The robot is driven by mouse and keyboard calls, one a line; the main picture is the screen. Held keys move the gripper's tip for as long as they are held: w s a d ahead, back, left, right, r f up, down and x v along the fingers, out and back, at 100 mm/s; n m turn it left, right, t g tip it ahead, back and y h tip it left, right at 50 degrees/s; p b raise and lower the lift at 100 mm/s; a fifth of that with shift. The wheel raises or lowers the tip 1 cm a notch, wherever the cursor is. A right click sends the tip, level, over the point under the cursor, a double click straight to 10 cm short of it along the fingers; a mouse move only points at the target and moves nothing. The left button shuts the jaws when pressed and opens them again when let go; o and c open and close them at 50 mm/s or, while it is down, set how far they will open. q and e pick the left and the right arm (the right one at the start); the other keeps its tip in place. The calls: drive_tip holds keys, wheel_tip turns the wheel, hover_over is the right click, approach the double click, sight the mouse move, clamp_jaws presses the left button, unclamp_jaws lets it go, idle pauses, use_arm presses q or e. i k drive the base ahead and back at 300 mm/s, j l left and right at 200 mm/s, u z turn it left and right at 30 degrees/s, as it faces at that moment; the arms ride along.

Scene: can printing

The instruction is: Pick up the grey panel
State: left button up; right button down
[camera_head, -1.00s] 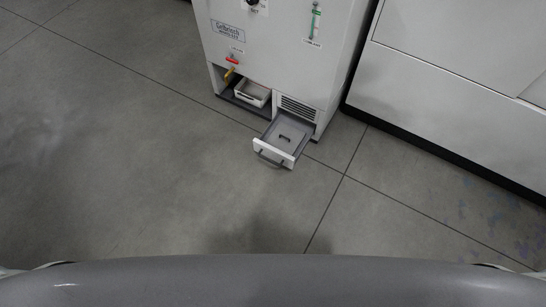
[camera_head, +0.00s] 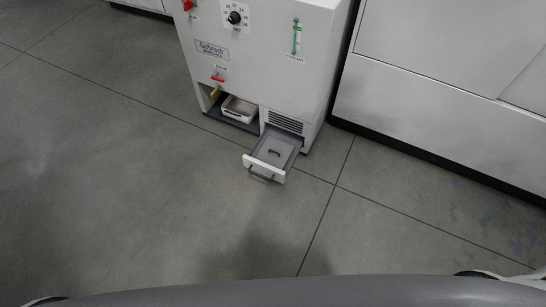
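A grey panel (camera_head: 283,147) lies flat inside the pulled-out drawer (camera_head: 263,167) at the foot of the white machine. A small dark handle (camera_head: 274,153) sits on top of the panel. The drawer has a white front with a grey pull handle. Neither of my grippers shows in the head view. Only small parts of my arms show at the bottom corners.
The white machine (camera_head: 262,60) has a dial (camera_head: 234,18), a red lever (camera_head: 217,78) and a green gauge (camera_head: 296,38). A white tray (camera_head: 238,109) sits in its lower opening. White cabinets (camera_head: 430,110) stand at right. The floor (camera_head: 150,190) in front is clear.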

sight(274, 154)
drive_tip(key=i+j+z, duration=0.45)
drive_tip(key=i+j, duration=0.95)
drive_tip(key=i, duration=0.1)
